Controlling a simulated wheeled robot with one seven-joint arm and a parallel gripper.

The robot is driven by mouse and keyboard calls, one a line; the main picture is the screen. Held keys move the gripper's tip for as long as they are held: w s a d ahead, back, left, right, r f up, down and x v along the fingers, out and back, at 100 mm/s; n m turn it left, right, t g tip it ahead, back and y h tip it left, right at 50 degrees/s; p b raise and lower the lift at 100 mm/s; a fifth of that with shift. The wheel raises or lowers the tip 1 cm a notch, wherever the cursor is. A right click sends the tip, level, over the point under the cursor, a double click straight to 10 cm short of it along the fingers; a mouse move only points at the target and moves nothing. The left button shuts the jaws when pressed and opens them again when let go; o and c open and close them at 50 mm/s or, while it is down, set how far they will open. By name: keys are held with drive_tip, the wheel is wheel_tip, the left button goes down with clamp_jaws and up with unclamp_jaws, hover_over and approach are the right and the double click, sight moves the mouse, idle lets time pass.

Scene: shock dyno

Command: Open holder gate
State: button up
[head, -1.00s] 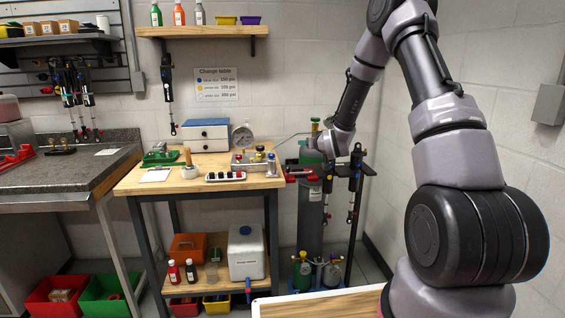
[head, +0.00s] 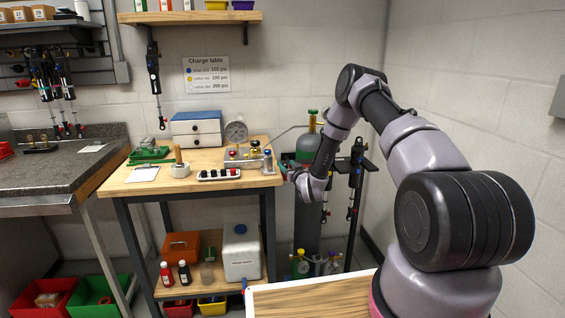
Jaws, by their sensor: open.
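A black holder stand (head: 357,160) with shocks hanging from it stands right of the workbench, beside a tall gas cylinder. A gate on this holder cannot be made out at this size; my forearm and wrist cover part of the area. My gripper (head: 285,172) is small in the head view, near the right edge of the wooden bench, left of the holder. It is open, its fingers are hard to make out, and nothing shows between them. A hanging shock (head: 352,198) is visible below the holder's arm.
The wooden workbench (head: 128,187) carries a gauge (head: 236,131), a manifold block (head: 243,158), a drawer box (head: 198,135) and a green fixture (head: 149,154). The tall cylinder (head: 308,143) stands close behind my wrist. A wooden-topped surface (head: 310,297) lies in front of me.

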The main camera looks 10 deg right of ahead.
drive_tip(key=x, duration=0.4)
drive_tip(key=shift+w+a, duration=0.1)
drive_tip(key=shift+w, duration=0.3)
clamp_jaws()
idle(1.1)
